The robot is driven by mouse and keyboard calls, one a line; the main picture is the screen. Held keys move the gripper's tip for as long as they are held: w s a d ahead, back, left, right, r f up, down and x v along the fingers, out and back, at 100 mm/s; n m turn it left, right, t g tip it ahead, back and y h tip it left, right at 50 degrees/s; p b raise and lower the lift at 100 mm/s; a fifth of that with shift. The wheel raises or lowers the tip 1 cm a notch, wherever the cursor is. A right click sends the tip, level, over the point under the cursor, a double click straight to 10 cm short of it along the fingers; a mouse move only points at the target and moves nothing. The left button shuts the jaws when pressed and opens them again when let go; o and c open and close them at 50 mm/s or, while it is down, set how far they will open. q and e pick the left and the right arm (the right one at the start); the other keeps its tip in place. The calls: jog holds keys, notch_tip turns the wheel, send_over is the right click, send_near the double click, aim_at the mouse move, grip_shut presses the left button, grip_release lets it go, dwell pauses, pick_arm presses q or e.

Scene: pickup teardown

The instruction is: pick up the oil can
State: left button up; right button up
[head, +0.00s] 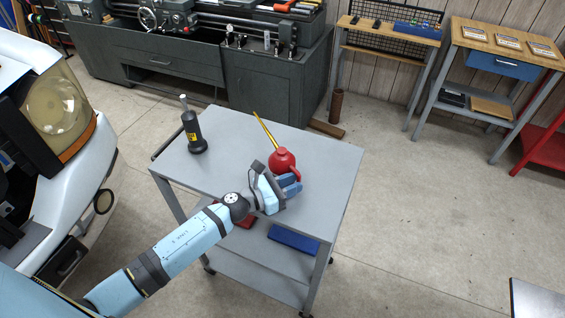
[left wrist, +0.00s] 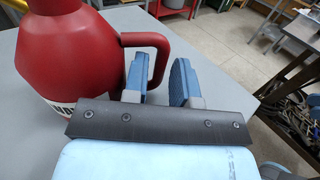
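The oil can (head: 282,158) is red with a long yellow spout and stands upright on the grey cart top (head: 226,175). In the left wrist view its red body (left wrist: 68,55) fills the left side, with a loop handle on its right. My left gripper (head: 288,185) is at the near side of the can. Its blue fingers (left wrist: 158,82) are spread, one inside the handle loop and one outside it, with a gap visible beside the handle. The can's base is partly hidden by the gripper in the head view. My right gripper is not in view.
A black bottle-like tool (head: 194,132) stands at the cart's back left. A blue item (head: 293,240) and a red item lie on the lower shelf. A white vehicle (head: 75,190) is at left, a lathe (head: 170,60) behind. The cart's right side is clear.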

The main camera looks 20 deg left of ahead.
pick_arm(q)
jog(key=shift+w+d, duration=0.15)
grip_shut()
